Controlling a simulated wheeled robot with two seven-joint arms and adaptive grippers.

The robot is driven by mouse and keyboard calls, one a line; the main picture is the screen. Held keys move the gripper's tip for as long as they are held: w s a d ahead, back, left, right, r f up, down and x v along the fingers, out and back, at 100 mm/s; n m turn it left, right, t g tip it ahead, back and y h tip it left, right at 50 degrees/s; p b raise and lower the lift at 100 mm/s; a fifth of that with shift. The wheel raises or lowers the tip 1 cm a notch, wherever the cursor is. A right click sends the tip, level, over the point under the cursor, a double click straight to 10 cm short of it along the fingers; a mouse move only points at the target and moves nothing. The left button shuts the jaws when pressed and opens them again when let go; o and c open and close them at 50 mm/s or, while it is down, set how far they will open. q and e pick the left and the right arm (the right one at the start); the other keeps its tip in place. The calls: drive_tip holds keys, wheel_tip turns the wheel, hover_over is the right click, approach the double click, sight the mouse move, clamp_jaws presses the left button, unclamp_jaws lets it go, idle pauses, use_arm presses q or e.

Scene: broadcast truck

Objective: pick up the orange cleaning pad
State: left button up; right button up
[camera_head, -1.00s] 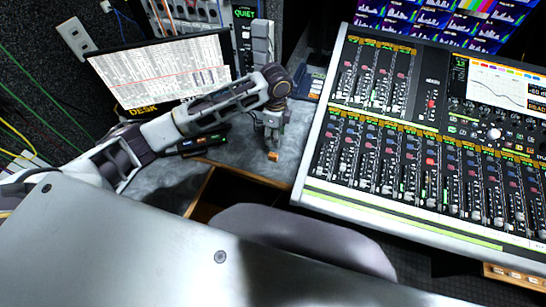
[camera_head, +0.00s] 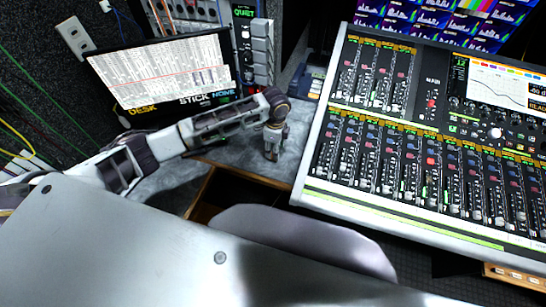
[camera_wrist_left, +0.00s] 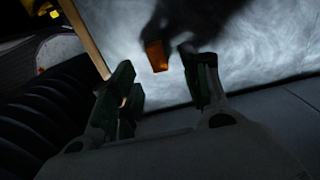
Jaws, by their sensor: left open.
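The orange cleaning pad (camera_wrist_left: 156,56) is a small block lying on the grey work surface in the left wrist view. My right gripper is in neither view.
A large mixing console (camera_head: 420,140) stands to the right of the gripper. A monitor (camera_head: 165,75) and a grey button panel (camera_head: 262,50) stand behind. The grey work surface (camera_head: 240,152) is mostly bare around the gripper; its wooden front edge is close.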

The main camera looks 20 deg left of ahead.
use_arm(q)
drive_tip(key=shift+d+f, duration=0.2)
drive_tip(key=shift+f, duration=2.45)
clamp_jaws()
drive_tip(key=shift+r, duration=0.1)
drive_tip(key=shift+r, duration=4.95)
drive_tip(key=c, duration=0.8)
unclamp_jaws()
drive_tip(key=shift+r, duration=0.1)
clamp_jaws()
